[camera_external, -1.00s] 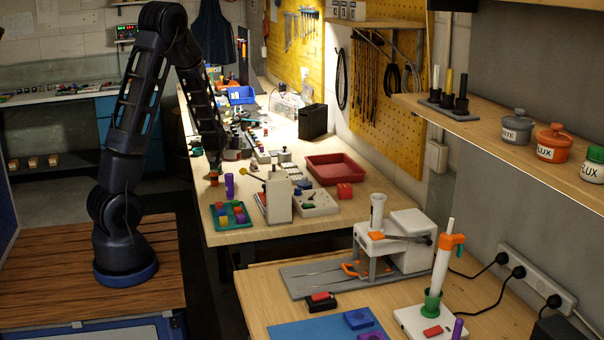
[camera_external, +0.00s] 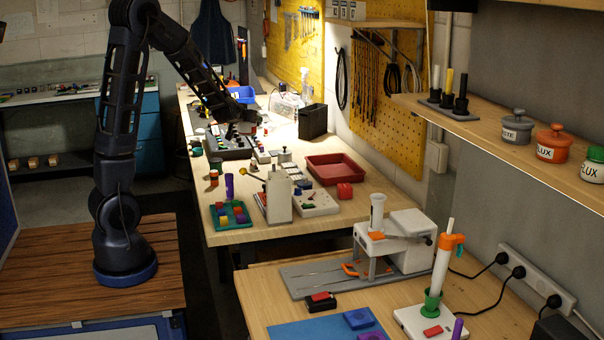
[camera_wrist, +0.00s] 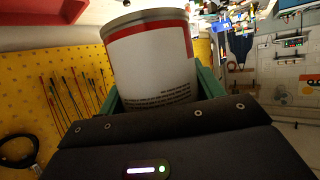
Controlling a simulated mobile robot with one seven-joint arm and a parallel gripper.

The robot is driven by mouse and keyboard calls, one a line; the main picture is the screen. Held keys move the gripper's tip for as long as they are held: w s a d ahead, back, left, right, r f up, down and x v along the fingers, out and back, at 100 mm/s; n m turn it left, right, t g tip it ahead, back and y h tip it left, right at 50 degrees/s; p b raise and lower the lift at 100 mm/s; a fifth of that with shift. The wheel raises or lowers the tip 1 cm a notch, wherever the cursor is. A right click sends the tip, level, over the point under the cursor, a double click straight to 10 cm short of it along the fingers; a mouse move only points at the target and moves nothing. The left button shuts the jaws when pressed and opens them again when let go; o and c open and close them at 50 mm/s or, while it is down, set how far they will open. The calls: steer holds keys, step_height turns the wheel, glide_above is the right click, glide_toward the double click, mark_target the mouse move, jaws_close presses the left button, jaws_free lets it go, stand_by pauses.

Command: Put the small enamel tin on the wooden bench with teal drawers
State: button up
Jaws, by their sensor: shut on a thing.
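In the wrist view a white tin (camera_wrist: 150,62) with a red band, a metal rim and small print fills the middle. My gripper (camera_wrist: 158,98) is shut on it, with green fingers on both sides. In the external view my gripper (camera_external: 240,132) is small and dark over the middle of the long wooden bench (camera_external: 235,238); the tin is too small to make out there. Teal drawers (camera_external: 147,128) show under a bench (camera_external: 75,96) at the back left, partly behind my arm.
Close around my gripper are several small parts and a black box (camera_external: 313,121). A red tray (camera_external: 335,168), a white device (camera_external: 278,195) and a teal tray of blocks (camera_external: 230,215) stand nearer. The back-left bench carries a strip of small items (camera_external: 50,89).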

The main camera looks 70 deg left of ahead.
steer(key=w+d+f+m+t+h, duration=0.3)
steer(key=w+d+m+t+h, duration=0.15)
steer(key=w+d, duration=1.3)
steer(key=w+d+f+m+t+h, duration=0.1)
steer(key=w+d+m+h, duration=0.15)
steer(key=d, duration=0.75)
steer(key=w+d+f+m+h, duration=0.15)
steer(key=w+d, duration=0.25)
steer(key=d, duration=0.7)
steer(key=d+f+y, duration=0.1)
steer(key=d+f, duration=0.5)
steer(key=f, duration=0.4)
steer(key=shift+s+d+f, duration=0.35)
steer(key=shift+d+f, duration=0.05)
steer(key=shift+n, duration=0.25)
